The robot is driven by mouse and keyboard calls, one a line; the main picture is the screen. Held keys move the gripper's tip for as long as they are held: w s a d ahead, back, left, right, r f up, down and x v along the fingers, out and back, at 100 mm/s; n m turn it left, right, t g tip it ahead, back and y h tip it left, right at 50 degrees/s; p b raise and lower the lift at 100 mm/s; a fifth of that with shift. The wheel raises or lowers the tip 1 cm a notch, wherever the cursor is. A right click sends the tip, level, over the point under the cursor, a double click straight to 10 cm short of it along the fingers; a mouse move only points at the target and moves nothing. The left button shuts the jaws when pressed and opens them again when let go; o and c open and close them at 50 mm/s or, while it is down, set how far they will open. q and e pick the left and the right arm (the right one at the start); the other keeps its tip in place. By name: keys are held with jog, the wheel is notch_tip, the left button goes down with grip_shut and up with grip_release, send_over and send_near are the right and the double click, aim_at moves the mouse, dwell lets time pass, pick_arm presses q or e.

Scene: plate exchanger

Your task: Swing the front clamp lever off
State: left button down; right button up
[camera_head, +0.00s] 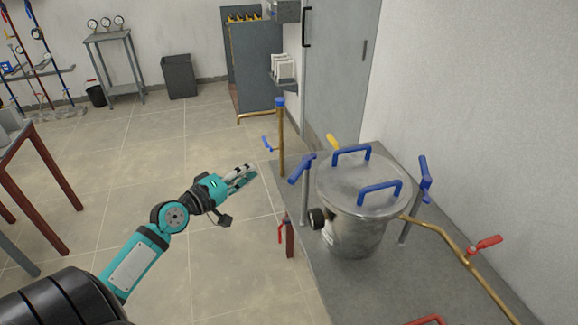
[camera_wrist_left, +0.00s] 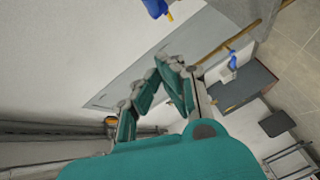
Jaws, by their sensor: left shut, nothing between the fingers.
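A round steel vessel (camera_head: 355,225) with a lid (camera_head: 365,187) stands on a grey platform at the right of the head view. Two blue handles (camera_head: 380,191) sit on the lid. A blue lever (camera_head: 301,168) tops a post at the vessel's left, and another blue lever (camera_head: 425,180) is at its right. A yellow lever (camera_head: 333,142) shows behind the lid. I cannot tell which is the front clamp lever. My left gripper (camera_head: 248,176) is shut and empty, left of the vessel and apart from it. Its fingers also show in the left wrist view (camera_wrist_left: 165,72).
Another red handle (camera_head: 486,244) is at the right.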

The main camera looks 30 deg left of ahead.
aim_at(302, 167)
pick_arm(q)
jog(key=w+d+f+p, duration=0.2)
jog(key=w+d+p, duration=0.2)
jog(key=w, duration=0.4)
jog(key=shift+w+d+f, duration=0.15)
jog(key=shift+w+d, duration=0.25)
pick_arm(e)
jog(key=r, duration=0.4)
jog(key=shift+w+a+r, duration=0.15)
jog(key=shift+w+a, duration=0.05)
